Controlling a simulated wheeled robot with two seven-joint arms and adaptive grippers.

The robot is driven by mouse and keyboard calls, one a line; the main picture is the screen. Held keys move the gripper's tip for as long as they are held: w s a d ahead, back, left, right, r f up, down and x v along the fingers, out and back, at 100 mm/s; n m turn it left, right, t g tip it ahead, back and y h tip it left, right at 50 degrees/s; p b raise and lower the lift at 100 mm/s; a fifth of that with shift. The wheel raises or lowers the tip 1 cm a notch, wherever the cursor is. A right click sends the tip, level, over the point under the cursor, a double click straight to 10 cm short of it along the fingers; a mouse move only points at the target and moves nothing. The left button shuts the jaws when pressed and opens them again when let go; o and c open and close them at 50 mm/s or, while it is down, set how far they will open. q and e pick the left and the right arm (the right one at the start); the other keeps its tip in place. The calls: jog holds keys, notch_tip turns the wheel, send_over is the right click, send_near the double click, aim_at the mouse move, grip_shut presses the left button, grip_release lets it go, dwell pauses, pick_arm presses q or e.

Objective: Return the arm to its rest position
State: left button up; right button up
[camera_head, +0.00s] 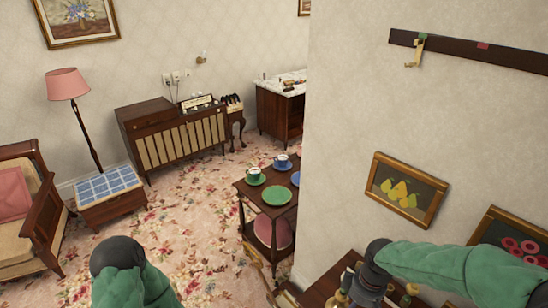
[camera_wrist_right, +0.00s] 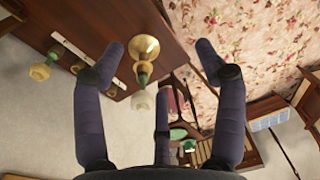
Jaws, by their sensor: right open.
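My right arm (camera_head: 440,267), in a green sleeve, reaches in from the right in the head view. Its dark gripper (camera_head: 366,290) points down over a dark wooden top (camera_head: 325,286). In the right wrist view the fingers of the right gripper (camera_wrist_right: 160,48) are spread wide and hold nothing. A brass piece (camera_wrist_right: 146,47) with a green and pale end shows between them; I cannot tell its distance from the fingers. My left arm (camera_head: 130,285) shows at the bottom of the head view as a green sleeve with a dark rounded end; its gripper is not visible.
Small brass and green pieces (camera_wrist_right: 42,71) are close by the right gripper. A wall with a pear picture (camera_head: 406,189) and a hook rail (camera_head: 470,52) stands beside the right arm. A trolley (camera_head: 249,214) holds cups and plates. The flowered carpet (camera_head: 190,220) has open room.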

jog(key=s+a+f+m+y+b, duration=0.1)
jog(key=s+a+f+m+b, duration=0.2)
jog(key=f, duration=0.9)
jog(key=s+a+f+m+y+b, duration=0.1)
jog(key=s+a+f+m+b, duration=0.2)
jog(key=f, duration=1)
jog(key=s+a+f+m+y+b, duration=0.1)
jog(key=s+a+f+m+b, duration=0.2)
jog(key=f, duration=0.9)
jog(key=s+a+b, duration=0.3)
jog(key=shift+a+f+m+t, duration=0.3)
jog(key=shift+a+f+m, duration=0.05)
jog(key=shift+m, duration=0.05)
